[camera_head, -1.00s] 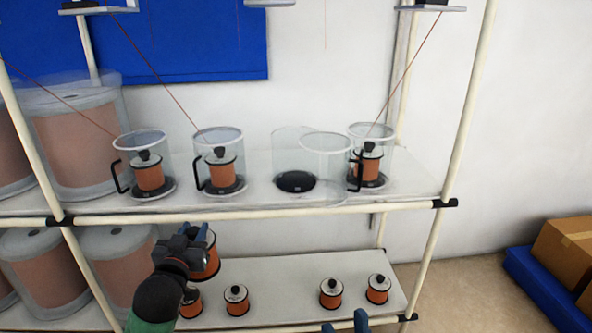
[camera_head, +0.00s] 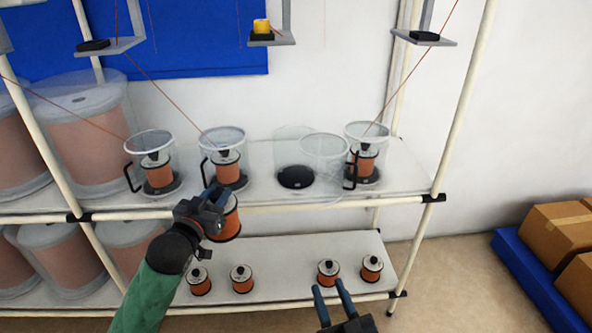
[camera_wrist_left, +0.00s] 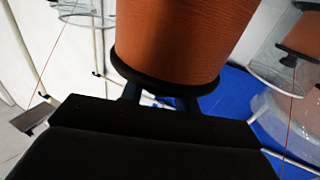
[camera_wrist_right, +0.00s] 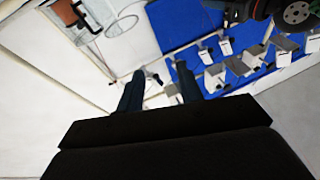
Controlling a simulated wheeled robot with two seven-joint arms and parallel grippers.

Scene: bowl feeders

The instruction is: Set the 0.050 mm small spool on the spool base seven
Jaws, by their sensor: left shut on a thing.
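My left gripper (camera_head: 217,196) is shut on a copper-coloured small spool (camera_head: 230,222), held in front of the upper shelf's front edge. The spool fills the top of the left wrist view (camera_wrist_left: 185,40), its dark flange by the fingers. An empty black spool base (camera_head: 296,178) sits on the upper shelf, right of the held spool. A clear cover with a black handle (camera_head: 325,148) stands just right of that base, partly overlapping it in view. My right gripper (camera_head: 332,291) is open and empty, low in front of the shelf. Base and spool labels are too small to read.
Spools in clear covers stand left (camera_head: 222,142) and right (camera_head: 366,133) of the empty base. Several small spools (camera_head: 242,279) stand on the lower shelf (camera_head: 300,250). Thin wires run up to brackets (camera_head: 272,40). Shelf posts (camera_head: 466,105) flank the space.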

